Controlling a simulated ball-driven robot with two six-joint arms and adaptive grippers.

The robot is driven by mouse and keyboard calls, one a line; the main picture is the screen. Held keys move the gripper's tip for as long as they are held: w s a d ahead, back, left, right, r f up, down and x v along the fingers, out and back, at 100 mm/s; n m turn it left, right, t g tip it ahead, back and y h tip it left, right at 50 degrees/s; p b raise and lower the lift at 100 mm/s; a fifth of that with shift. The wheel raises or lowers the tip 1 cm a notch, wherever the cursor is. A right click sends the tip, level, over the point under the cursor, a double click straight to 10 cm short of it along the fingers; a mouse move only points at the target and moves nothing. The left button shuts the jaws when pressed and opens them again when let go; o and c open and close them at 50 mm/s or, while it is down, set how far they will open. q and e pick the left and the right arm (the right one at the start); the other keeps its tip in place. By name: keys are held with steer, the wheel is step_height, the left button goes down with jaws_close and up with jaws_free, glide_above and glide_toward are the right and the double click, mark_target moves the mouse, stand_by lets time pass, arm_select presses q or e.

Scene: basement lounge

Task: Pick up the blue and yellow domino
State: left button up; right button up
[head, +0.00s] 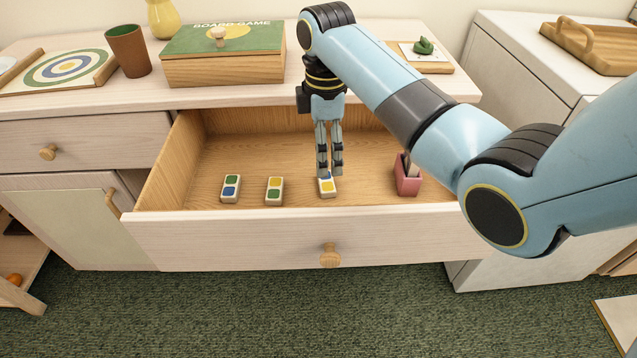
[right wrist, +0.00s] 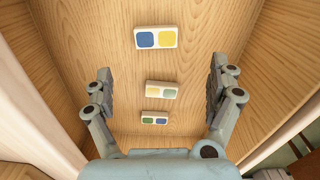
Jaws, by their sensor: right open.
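The blue and yellow domino (head: 327,189) lies in the open drawer (head: 225,224), at the right of a row of three dominoes. My right gripper (head: 329,172) points down just above it and partly covers its blue end in the head view. In the right wrist view the blue and yellow domino (right wrist: 156,38) lies flat on the drawer floor, with both squares in full sight. It is between the lines of the two spread fingers (right wrist: 162,90), ahead of the tips. The right gripper is open and empty. My left gripper is in neither view.
A yellow and green domino (head: 275,191) and a blue and green domino (head: 231,188) lie to the left in the drawer. A pink container (head: 407,180) stands to the right. The cabinet top with a board game box (head: 222,70) overhangs the drawer's back.

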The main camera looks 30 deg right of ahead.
mark_target(324, 181)
step_height(324, 181, down, 4)
steer(key=shift+s+r+b, duration=0.1)
steer(key=shift+r+b, duration=0.05)
steer(key=shift+b, duration=0.2)
steer(key=shift+f, duration=0.35)
steer(key=f, duration=0.1)
steer(key=f+b, duration=0.1)
steer(key=f, duration=0.1)
steer(key=shift+w+d+f+b, duration=0.15)
steer(key=shift+w+f+b, duration=0.2)
steer(key=shift+f+b, duration=0.05)
steer(key=shift+f, duration=0.55)
steer(key=shift+r, duration=0.1)
steer(key=shift+c, duration=0.8)
steer(key=c, duration=0.4)
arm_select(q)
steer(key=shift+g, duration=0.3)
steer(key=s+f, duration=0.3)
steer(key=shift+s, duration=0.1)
arm_select(e)
steer(key=c, duration=0.5)
